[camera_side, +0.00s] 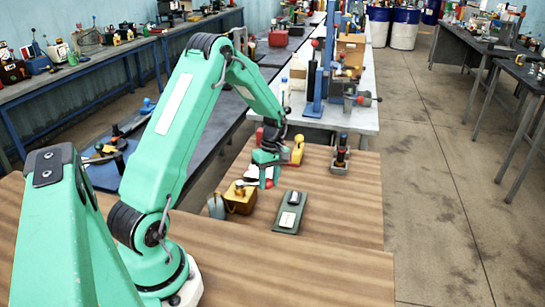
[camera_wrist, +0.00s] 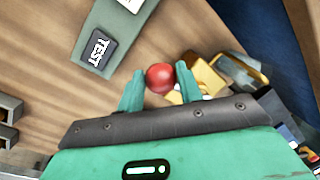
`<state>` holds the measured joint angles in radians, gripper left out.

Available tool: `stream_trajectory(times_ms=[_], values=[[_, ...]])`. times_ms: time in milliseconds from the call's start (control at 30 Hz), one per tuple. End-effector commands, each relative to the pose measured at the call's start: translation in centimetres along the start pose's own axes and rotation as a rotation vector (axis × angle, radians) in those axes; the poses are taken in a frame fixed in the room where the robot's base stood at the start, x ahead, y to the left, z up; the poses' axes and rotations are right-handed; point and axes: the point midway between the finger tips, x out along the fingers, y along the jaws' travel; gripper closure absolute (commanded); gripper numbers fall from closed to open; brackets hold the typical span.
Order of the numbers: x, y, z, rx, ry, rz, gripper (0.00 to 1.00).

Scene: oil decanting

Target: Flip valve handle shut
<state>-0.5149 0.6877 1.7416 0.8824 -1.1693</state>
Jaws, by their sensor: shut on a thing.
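A round red knob (camera_wrist: 160,78), which looks like the end of the valve handle, sits between the two green fingers in the wrist view. My gripper (camera_wrist: 160,72) is shut on this knob. The handle's shaft and the valve body behind it are hidden, so I cannot tell the handle's angle. In the side view my gripper (camera_side: 266,178) is low over the wooden table, just above and right of a yellow-brass container (camera_side: 240,198). Yellow metal (camera_wrist: 207,80) also shows right behind the knob in the wrist view.
A yellow object (camera_side: 298,150) and a grey-based fixture (camera_side: 340,162) stand farther back. The table's right front is clear.

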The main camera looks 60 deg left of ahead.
Motion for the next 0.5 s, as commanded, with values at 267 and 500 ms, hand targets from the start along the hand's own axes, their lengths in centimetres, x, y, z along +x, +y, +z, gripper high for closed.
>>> stream_trajectory(times_ms=[267, 500], values=[[0.17, -0.52, -0.17, -0.011, -0.007, -0.014, 0.43], [0.10, -0.33, -0.12, -0.008, -0.005, -0.009, 0.43]])
